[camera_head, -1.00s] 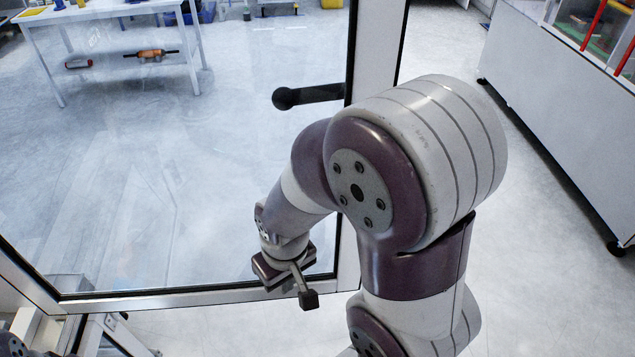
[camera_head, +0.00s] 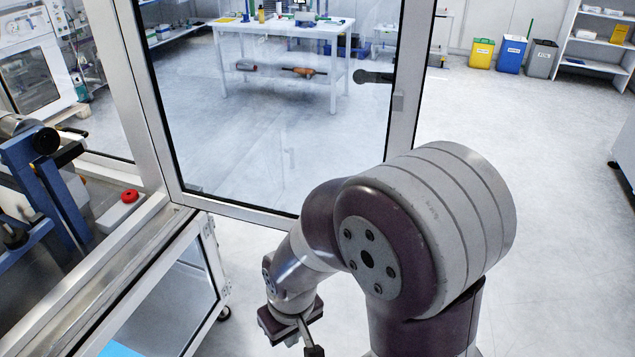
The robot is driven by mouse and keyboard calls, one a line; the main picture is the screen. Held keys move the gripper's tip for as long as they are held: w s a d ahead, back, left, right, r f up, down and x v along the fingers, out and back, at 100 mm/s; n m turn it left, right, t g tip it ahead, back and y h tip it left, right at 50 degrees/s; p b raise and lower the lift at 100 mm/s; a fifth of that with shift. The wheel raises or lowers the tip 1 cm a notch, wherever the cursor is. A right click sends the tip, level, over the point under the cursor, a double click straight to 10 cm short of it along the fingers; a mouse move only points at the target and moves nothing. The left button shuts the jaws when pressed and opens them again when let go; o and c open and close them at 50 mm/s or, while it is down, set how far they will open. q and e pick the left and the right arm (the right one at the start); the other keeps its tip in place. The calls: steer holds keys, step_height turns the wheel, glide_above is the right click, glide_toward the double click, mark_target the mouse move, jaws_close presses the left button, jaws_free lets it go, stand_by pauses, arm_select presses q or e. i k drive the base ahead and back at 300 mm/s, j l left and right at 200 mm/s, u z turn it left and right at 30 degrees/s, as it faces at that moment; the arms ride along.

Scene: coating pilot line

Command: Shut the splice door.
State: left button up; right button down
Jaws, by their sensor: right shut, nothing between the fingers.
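The splice door (camera_head: 405,120) is a large clear pane in a pale metal frame with a dark inner edge. It stands open, swung out from the machine frame (camera_head: 134,130) at its left side. My right gripper (camera_head: 312,346) is shut and empty at the bottom of the view, in front of and below the door's lower rail. It is well apart from the handle. My right arm covers the door's lower right corner. My left gripper is out of view.
The machine, with a blue bracket (camera_head: 45,180) and a red button (camera_head: 129,196), is at the left. Through the pane I see a white table (camera_head: 335,38) with tools on its lower shelf. Waste bins (camera_head: 512,54) stand far right. The floor right of the door is clear.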

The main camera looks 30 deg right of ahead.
mark_target(417, 18)
steer(key=l+u, duration=0.15)
steer(key=l, duration=0.65)
steer(key=l+u, duration=0.1)
steer(key=l, duration=0.7)
steer(key=l+u, duration=0.15)
steer(key=l, duration=0.6)
steer(key=k+l+u, duration=0.15)
steer(key=l, duration=0.65)
